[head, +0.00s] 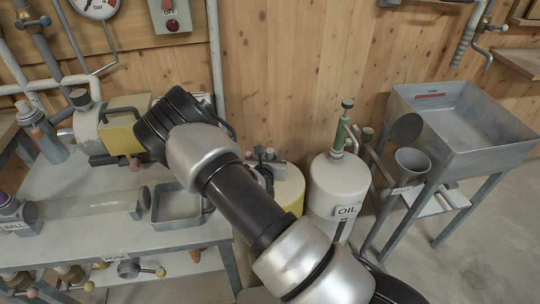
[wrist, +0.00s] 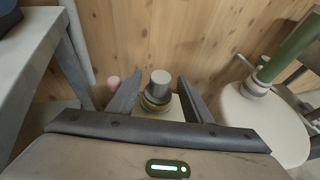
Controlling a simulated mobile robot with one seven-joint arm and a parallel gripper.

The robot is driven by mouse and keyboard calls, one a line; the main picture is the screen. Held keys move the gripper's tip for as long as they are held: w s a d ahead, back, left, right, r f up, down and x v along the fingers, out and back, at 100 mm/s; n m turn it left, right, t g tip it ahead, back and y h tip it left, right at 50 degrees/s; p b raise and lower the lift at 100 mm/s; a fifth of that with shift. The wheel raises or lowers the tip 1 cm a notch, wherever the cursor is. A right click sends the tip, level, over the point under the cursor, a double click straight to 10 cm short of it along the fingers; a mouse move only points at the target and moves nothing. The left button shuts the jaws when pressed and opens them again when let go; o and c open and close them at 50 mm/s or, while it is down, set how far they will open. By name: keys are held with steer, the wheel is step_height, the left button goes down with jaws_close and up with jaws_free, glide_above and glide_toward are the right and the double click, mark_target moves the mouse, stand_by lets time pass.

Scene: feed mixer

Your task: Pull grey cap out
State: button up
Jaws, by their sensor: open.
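My gripper (wrist: 160,80) is open, with one dark finger to the left of the cap and one to the right in the picture. I see gaps on both sides, and no contact shows. The lower part of the collar is hidden by the gripper body. In the head view my arm covers much of this spot, and small grey fittings show above the yellowish tank (head: 291,188); I cannot tell which is the cap.
The white OIL tank (head: 338,184) with a green cylinder (head: 340,134) stands right of the yellowish tank. A workbench (head: 95,180) with a square tray (head: 177,222) is at left. A wooden wall (head: 285,60) is behind. A grey hopper (head: 470,130) stands farther right.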

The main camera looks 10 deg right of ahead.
steer(key=shift+x, duration=0.9)
steer(key=shift+c, duration=0.3)
steer(key=shift+r, duration=0.1)
jaws_close()
